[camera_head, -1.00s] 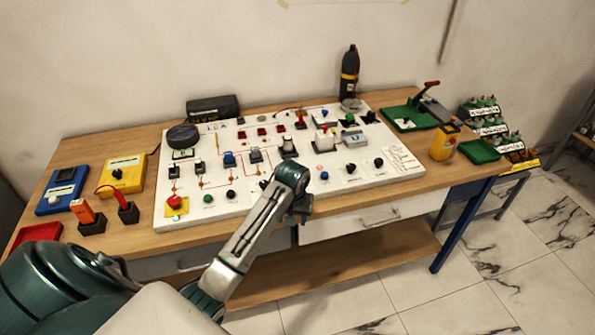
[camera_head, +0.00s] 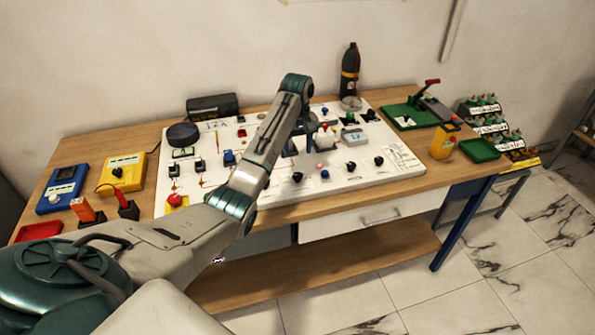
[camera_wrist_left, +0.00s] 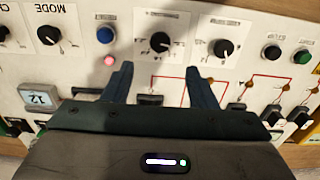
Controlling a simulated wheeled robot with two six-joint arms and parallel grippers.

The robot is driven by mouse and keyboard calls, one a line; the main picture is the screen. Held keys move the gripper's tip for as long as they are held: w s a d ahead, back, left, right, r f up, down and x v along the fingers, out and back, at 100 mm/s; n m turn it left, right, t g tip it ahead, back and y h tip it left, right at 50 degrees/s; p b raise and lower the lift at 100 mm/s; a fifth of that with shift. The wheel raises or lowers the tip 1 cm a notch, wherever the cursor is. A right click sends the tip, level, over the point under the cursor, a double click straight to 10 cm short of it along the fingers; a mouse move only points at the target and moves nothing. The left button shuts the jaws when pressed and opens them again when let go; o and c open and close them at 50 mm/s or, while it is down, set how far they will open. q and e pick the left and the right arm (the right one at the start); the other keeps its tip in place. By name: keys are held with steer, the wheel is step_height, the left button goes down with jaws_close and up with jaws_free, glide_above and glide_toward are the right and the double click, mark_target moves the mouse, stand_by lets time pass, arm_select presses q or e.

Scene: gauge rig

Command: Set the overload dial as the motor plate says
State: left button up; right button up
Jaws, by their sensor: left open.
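Several black pointer dials sit along the front of the white board (camera_head: 330,184). One dial (camera_wrist_left: 160,42) lies just beyond and between my fingertips in the left wrist view, apart from them; it also shows in the head view (camera_head: 297,177). A second dial (camera_wrist_left: 224,47) is beside it, and the MODE dial (camera_wrist_left: 48,35) is at the left. I cannot read which is the overload dial. My left gripper (camera_wrist_left: 158,68) is open and empty; my arm partly hides it in the head view. A printed white sheet (camera_head: 401,157) lies at the board's right end; its text is too small to read.
A blue button (camera_wrist_left: 105,35) and a pink lamp (camera_wrist_left: 109,60) are close to the fingers. A small display box (camera_wrist_left: 40,96) stands on the board. A yellow meter (camera_head: 124,172) and a blue meter (camera_head: 63,189) are at the table's left.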

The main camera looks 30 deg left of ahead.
mark_target(298, 175)
arm_select(q)
step_height(298, 175, down, 9)
steer(key=p, duration=0.2)
steer(key=shift+r+p, duration=0.15)
steer(key=shift+p, duration=0.15)
steer(key=shift+f, duration=0.6)
steer(key=c, duration=1)
